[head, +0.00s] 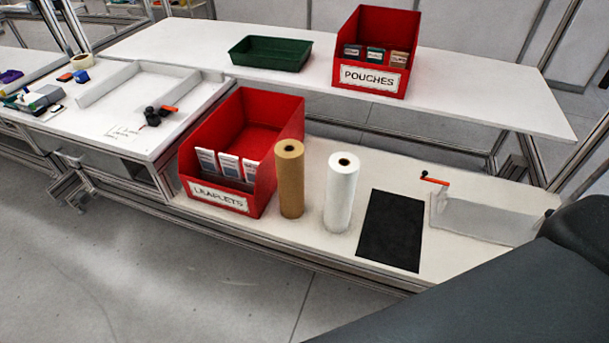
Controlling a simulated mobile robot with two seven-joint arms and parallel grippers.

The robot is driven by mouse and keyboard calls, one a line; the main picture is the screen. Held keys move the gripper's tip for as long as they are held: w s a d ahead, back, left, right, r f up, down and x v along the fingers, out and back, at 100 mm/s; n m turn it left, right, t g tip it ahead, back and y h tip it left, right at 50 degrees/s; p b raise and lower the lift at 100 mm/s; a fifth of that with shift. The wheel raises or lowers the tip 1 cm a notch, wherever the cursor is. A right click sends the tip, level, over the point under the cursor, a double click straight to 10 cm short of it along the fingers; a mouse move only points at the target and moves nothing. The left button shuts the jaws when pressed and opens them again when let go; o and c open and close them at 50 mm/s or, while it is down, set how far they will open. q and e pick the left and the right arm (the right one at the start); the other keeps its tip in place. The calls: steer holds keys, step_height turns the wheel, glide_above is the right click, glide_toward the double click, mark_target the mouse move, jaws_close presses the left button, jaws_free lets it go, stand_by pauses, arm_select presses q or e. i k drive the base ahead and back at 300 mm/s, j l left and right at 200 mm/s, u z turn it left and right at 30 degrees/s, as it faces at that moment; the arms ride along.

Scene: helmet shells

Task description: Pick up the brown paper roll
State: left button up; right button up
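The brown paper roll (290,182) stands upright on the near white bench, with its dark core hole facing up. It is just right of the red LEAFLETS bin and left of a white roll (340,195), with a small gap to the white roll. Neither of my grippers shows in the head view. A dark part of my own body fills the lower right corner.
The red LEAFLETS bin (216,200) stands close beside the brown roll. A black mat (391,230) lies right of the white roll. A red POUCHES bin (374,78) and a green tray (270,53) sit on the rear table (480,85).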

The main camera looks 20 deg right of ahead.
mark_target(289, 154)
steer(key=i+j+z, duration=0.4)
steer(key=j, duration=0.2)
steer(key=j+z, duration=0.2)
steer(key=i+j+z, duration=0.2)
steer(key=j, duration=0.3)
